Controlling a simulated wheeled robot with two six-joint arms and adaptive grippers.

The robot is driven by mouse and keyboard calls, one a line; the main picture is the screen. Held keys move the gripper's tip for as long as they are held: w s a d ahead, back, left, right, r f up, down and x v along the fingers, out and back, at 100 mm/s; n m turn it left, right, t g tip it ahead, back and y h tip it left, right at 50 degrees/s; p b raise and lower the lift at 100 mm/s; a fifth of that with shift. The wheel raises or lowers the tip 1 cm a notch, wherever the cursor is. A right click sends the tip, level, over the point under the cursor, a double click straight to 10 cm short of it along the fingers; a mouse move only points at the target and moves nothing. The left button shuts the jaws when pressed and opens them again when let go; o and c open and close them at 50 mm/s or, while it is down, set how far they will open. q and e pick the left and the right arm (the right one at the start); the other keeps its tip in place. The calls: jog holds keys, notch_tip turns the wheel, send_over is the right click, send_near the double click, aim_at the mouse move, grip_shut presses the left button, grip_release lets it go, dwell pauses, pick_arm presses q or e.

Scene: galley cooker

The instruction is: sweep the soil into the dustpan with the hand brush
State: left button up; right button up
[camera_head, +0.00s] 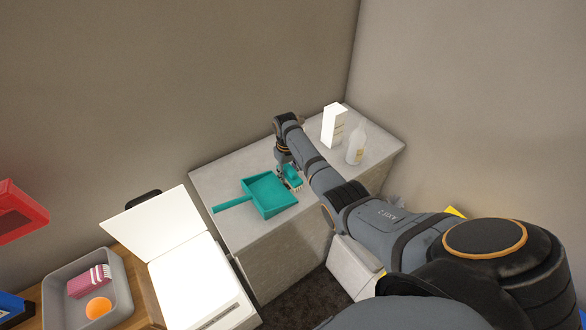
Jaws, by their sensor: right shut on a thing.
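A teal dustpan (271,198) lies on the grey counter (228,177), its handle pointing left. My right gripper (283,160) reaches down over the counter and is shut on a teal hand brush (292,176). The brush has pale bristles pointing down. It is just beyond and to the right of the dustpan, close to its right edge. I cannot tell whether its bristles touch the counter. My arm hides part of the counter behind the brush. I cannot make out the soil. My left gripper is not in view.
A white carton (333,126) and a pale bottle (356,143) stand at the counter's right end. Left of the counter are a white appliance with a raised lid (153,231) and a grey bin (110,260) holding a pink item and an orange ball. The counter's back left is clear.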

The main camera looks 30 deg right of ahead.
jog(key=shift+a, duration=0.25)
jog(key=shift+d, duration=0.1)
jog(key=r+p, duration=0.2)
jog(key=d+r+p, duration=0.1)
jog(key=r+p, duration=0.1)
jog(key=d+r+p, duration=0.1)
jog(key=r+p, duration=0.1)
jog(key=r, duration=0.1)
jog(key=shift+p, duration=0.4)
